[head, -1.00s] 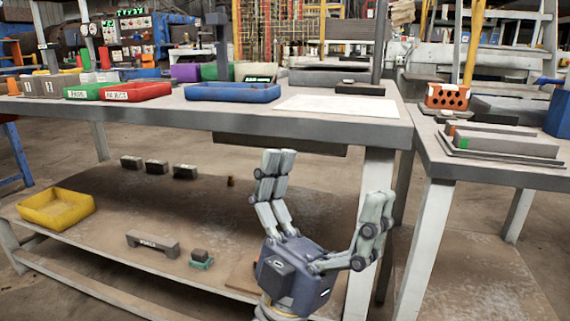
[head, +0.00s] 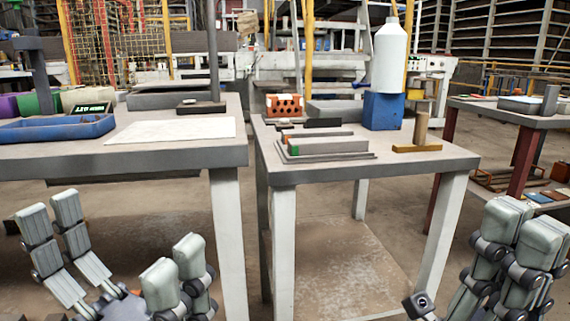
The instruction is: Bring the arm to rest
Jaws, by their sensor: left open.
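My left gripper (head: 115,240) is at the lower left of the head view, in front of the left bench. Its fingers are spread wide apart, with nothing between them. My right gripper (head: 510,245) is at the lower right, cut off by the picture edge. Two of its fingers point up, and the rest of its jaw is not clear. The orange hollow brick (head: 284,105) stands at the back left of the right table, with its round holes facing me. Both grippers are apart from it.
The right table (head: 415,165) also bears grey plates (head: 328,146), a blue block (head: 383,110), a white bottle (head: 390,57) and a wooden post on a base (head: 421,130). The left bench (head: 190,158) holds a blue tray (head: 60,129) and a white sheet (head: 172,131). Open floor lies between the table legs.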

